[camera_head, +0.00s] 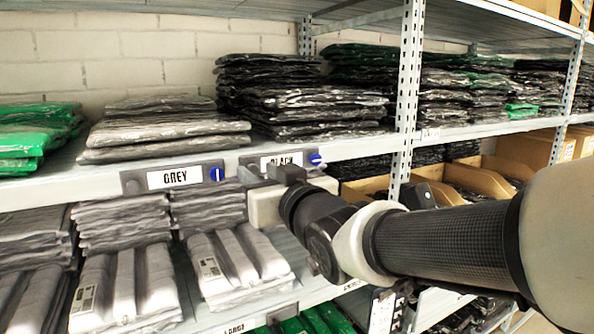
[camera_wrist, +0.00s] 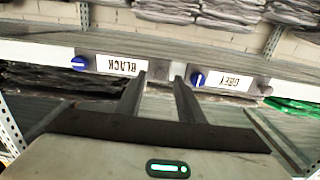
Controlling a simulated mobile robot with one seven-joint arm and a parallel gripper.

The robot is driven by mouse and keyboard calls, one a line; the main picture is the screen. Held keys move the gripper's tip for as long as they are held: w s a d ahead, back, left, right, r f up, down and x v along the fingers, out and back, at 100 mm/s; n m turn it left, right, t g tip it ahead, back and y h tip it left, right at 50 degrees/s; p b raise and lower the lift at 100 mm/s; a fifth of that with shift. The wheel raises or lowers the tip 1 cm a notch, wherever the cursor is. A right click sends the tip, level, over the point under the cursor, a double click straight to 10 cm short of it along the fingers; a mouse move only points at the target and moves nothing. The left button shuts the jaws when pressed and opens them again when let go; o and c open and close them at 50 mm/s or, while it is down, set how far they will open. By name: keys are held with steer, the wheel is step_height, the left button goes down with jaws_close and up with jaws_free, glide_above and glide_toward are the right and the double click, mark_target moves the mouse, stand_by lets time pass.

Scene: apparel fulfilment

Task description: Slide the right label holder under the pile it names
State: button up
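The GREY label holder (camera_head: 174,177) sits on the shelf's front edge below the grey pile (camera_head: 165,128). The BLACK label holder (camera_head: 281,161) sits to its right, below the left part of the black pile (camera_head: 300,98). Each has a blue knob at its right end. The wrist view is inverted, with the BLACK holder (camera_wrist: 122,66) on the left and the GREY holder (camera_wrist: 228,82) on the right. My gripper (camera_wrist: 160,78) has its fingers apart at the gap between the two labels, by the BLACK holder's knobless end. Contact is unclear.
A green pile (camera_head: 36,138) lies left of the grey one. A perforated upright (camera_head: 408,85) stands right of the black pile. Grey packs (camera_head: 235,262) fill the shelf below. Cardboard bins (camera_head: 470,178) stand at the right. The edge left of the GREY holder is bare.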

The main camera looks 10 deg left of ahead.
steer(key=shift+w+a, duration=0.35)
steer(key=shift+w, duration=0.2)
jaws_close()
